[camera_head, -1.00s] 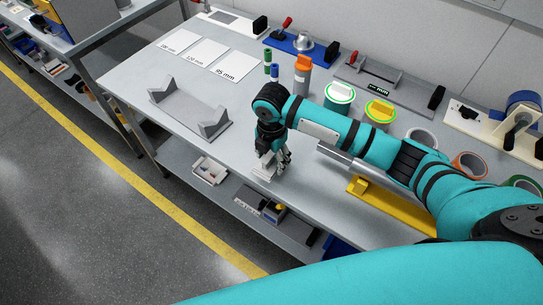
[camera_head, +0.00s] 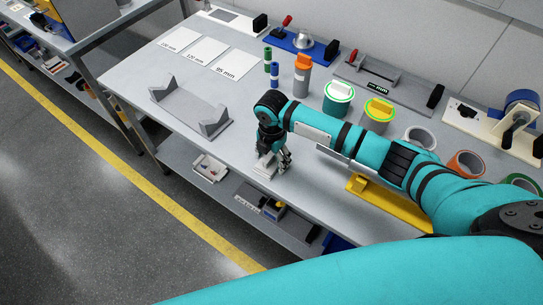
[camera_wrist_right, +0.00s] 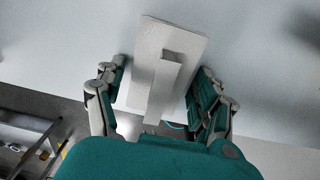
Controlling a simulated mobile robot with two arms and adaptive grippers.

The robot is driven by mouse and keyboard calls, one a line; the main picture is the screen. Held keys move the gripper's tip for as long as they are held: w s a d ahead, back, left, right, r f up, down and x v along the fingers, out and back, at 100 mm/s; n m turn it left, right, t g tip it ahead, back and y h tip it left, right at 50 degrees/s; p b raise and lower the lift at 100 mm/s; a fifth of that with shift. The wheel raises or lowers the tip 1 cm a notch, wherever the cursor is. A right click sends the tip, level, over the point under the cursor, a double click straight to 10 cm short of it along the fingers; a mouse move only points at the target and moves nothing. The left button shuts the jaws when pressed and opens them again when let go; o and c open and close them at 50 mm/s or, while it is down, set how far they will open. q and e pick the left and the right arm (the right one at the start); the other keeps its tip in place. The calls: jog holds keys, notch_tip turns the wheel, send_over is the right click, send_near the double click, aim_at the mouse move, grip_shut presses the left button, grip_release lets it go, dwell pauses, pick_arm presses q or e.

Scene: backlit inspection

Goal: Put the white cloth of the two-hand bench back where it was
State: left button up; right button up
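The white cloth (camera_head: 264,166) looks like a pale, flat rectangular pad with a raised strip along its middle. It lies on the bench top (camera_head: 140,73) close to the front edge. My right gripper (camera_head: 273,164) is right over it, pointing down. In the right wrist view the cloth (camera_wrist_right: 166,62) lies between the two spread fingers of the gripper (camera_wrist_right: 158,98), with gaps beside the raised strip. The gripper looks open. Part of the cloth is hidden by the fingers in the head view. My left gripper is not in view.
A grey V-cradle (camera_head: 188,108) stands left of the gripper. An orange-capped cylinder (camera_head: 302,76), green-rimmed can (camera_head: 338,97) and yellow-topped can (camera_head: 378,112) stand behind my arm. A yellow block (camera_head: 385,203) lies near the front. Bare bench lies between cradle and gripper.

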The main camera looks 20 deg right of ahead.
aim_at(272, 154)
jog(key=shift+o, duration=0.6)
jog(key=shift+r, duration=0.25)
notch_tip(272, 154, up, 12)
jog(key=shift+b, duration=0.45)
jog(key=shift+f, duration=0.1)
